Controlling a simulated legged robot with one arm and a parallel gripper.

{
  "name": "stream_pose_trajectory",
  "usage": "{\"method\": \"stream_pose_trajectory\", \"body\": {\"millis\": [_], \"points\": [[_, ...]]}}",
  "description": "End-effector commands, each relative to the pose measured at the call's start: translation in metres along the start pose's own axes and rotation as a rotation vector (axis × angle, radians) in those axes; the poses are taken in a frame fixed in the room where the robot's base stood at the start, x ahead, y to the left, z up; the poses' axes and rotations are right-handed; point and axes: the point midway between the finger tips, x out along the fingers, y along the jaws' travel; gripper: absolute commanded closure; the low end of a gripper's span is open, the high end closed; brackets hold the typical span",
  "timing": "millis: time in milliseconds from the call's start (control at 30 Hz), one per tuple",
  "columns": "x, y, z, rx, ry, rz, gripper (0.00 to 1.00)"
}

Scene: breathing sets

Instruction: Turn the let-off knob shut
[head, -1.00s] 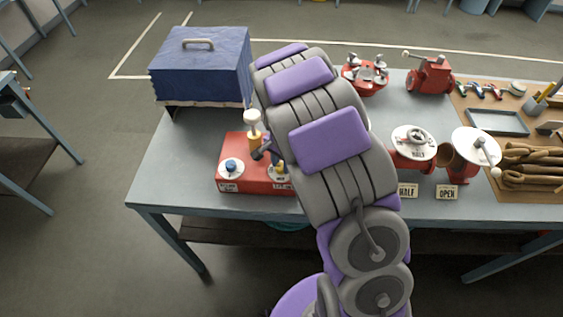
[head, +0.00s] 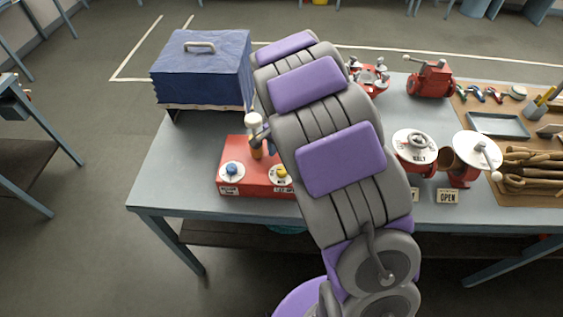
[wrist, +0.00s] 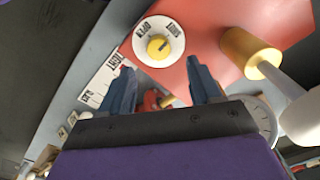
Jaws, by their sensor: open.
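A red box (head: 258,152) stands on the table with a blue knob (head: 232,168) at left and a yellow knob (head: 281,173) at right, each on a white dial. The label below the yellow knob seems to read LET-OFF. In the wrist view the yellow knob (wrist: 158,46) sits on a white dial (wrist: 170,29) marked OPEN and SHUT. I cannot tell which mark it points to. My gripper (wrist: 158,65) is open; its two blue fingers are apart, with the knob just beyond and between their tips. Contact does not show.
A yellow-and-white upright part (wrist: 250,54) rises from the box beside my right finger. A blue covered case (head: 203,70) stands behind the box at left. Red valves (head: 415,150) stand right of my arm. The table (head: 172,165) is bare left of the box.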

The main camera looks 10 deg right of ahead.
Motion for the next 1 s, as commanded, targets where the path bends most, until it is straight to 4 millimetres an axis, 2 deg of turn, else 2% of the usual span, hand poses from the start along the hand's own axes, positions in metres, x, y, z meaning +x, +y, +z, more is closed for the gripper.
{"method": "stream_pose_trajectory", "body": {"millis": [33,300,500,700,1000], "points": [[-0.013,-0.001,-0.001,0.000,0.003,-0.004,0.37],[-0.072,-0.002,-0.002,-0.001,0.005,-0.004,0.37],[-0.101,-0.003,-0.001,-0.001,0.002,-0.003,0.37],[-0.111,-0.002,0.000,0.000,-0.001,0.001,0.37],[-0.112,-0.002,0.000,0.000,0.000,0.001,0.37]]}}
